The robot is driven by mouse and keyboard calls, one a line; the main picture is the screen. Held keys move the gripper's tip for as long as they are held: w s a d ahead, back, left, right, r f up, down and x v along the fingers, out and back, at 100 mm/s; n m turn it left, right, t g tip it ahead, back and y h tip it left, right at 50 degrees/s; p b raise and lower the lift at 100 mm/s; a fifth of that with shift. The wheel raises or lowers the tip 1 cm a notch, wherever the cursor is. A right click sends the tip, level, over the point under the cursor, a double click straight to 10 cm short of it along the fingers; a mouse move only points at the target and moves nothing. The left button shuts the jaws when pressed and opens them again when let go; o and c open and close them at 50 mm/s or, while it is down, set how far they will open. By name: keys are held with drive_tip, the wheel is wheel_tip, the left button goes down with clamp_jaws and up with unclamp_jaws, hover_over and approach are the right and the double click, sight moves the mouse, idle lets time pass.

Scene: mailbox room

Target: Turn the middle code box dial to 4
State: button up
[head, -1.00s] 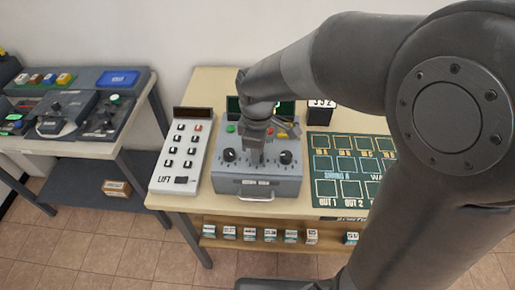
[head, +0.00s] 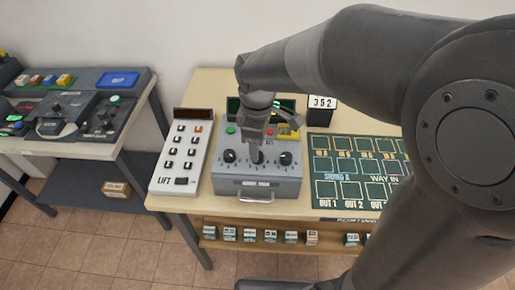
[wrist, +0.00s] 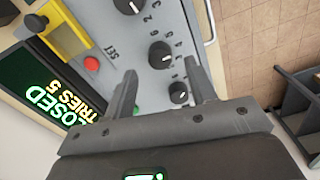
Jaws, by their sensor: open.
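The grey code box (head: 257,183) stands on the wooden table in the head view, with three black dials in a row. The middle dial (head: 258,158) shows just below my gripper (head: 262,141) in the head view. In the wrist view the middle dial (wrist: 160,56) lies just beyond my open fingertips (wrist: 160,68), with nothing held. It has a white pointer mark; I cannot tell which number it points at. Another dial (wrist: 178,94) shows nearer, between the fingers. The third dial (wrist: 128,5) is at the top edge. The box screen (wrist: 50,95) reads CLOSED, TRIES 5.
A lift panel (head: 182,152) with switches stands left of the box. A dark green sorting board (head: 350,168) lies to the right. A red button (wrist: 92,64) sits near the dials. Small boxes line the shelf below.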

wheel_tip(320, 180, up, 8)
drive_tip(key=shift+f, duration=0.25)
idle(0.4)
drive_tip(key=s+d+r+m+t, duration=0.1)
drive_tip(key=s+d+m+t, duration=0.1)
drive_tip(key=s+d+m, duration=0.4)
drive_tip(key=s+d+r+m+t, duration=0.1)
drive_tip(key=s+d+m+t, duration=0.2)
drive_tip(key=d+m, duration=0.7)
drive_tip(key=shift+s+d+r+t, duration=0.2)
drive_tip(key=shift+s+d+t, duration=0.1)
drive_tip(key=shift+s+d, duration=0.9)
drive_tip(key=shift+s+a, duration=0.2)
